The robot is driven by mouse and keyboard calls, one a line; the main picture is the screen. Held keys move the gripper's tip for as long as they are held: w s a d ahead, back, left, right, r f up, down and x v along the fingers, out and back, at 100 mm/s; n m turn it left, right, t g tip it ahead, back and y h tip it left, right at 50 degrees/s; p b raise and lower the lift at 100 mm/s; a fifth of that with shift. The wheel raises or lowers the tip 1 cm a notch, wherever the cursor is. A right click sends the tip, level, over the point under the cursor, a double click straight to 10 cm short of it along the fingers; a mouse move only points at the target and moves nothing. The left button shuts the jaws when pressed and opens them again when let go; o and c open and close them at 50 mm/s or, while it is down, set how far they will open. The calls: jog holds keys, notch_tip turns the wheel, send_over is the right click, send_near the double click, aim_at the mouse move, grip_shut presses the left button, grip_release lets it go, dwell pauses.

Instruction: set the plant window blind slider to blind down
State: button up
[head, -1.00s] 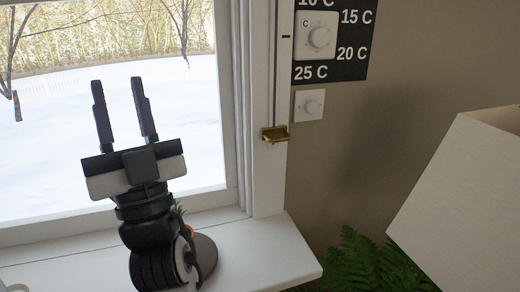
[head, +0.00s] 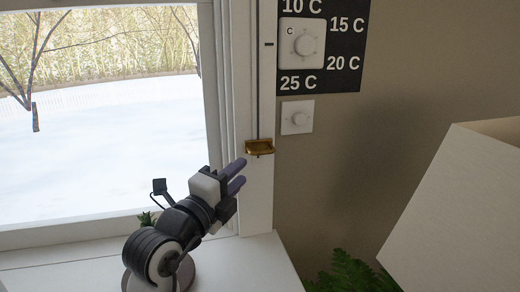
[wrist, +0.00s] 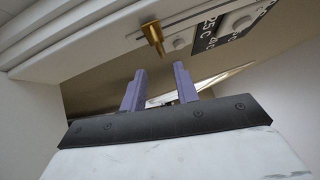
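The blind slider is a small brass handle (head: 259,148) on the white window frame, at the lower end of the visible part of a thin dark vertical track (head: 259,80). A short dark mark is beside the track higher up. My gripper (head: 240,173) is just below and left of the handle in the head view, its purple fingers pointing right and up. In the wrist view the handle (wrist: 153,37) is beyond the fingertips of my gripper (wrist: 158,74), apart from them. The fingers are spread with nothing between them close up. No blind shows over the window.
A lampshade (head: 460,205) stands at right, a fern (head: 352,272) below. The white sill (head: 262,265) lies under my arm.

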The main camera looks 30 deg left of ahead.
aim_at(260, 153)
jog(key=w+p, duration=0.1)
jog(key=w, duration=0.2)
jog(key=w+p, duration=0.1)
jog(key=w, duration=0.2)
jog(key=w+r+p, duration=0.1)
jog(key=w, duration=0.2)
jog(key=shift+w+a+r, duration=0.1)
jog(key=shift+w+a, duration=0.1)
jog(key=shift+w, duration=0.1)
jog(key=shift+c, duration=0.3)
grip_shut()
